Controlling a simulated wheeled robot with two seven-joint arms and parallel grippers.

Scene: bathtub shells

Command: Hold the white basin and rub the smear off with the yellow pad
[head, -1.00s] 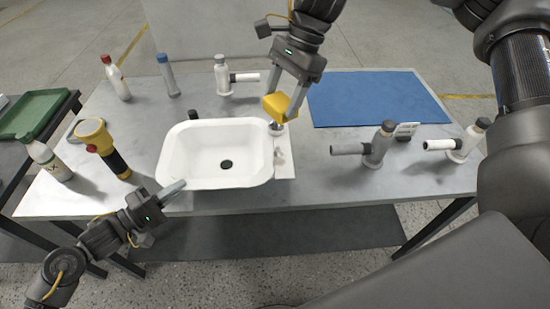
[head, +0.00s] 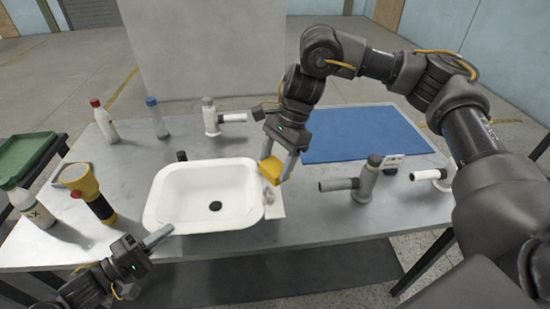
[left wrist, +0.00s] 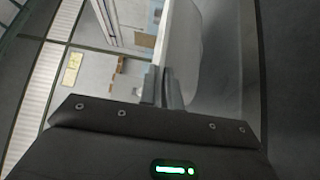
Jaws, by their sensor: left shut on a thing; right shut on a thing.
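The white basin (head: 168,207) sits on the grey table, its hollow with a dark drain hole facing up. My left gripper (head: 160,236) is shut on the basin's front-left rim; the left wrist view shows its fingers (left wrist: 160,88) closed on the thin pale wall (left wrist: 164,45). The yellow pad (head: 269,169) is in my right gripper (head: 277,174), shut on it at the basin's back-right rim. I cannot tell whether the pad touches the basin.
A yellow-black tool (head: 88,192) and white bottle (head: 28,204) stand left of the basin. A red-capped bottle (head: 105,123), blue-capped bottle (head: 157,120) and white fitting (head: 211,120) stand behind. A blue mat (head: 362,135) lies back right. Grey (head: 367,182) and white (head: 446,177) fittings stand right.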

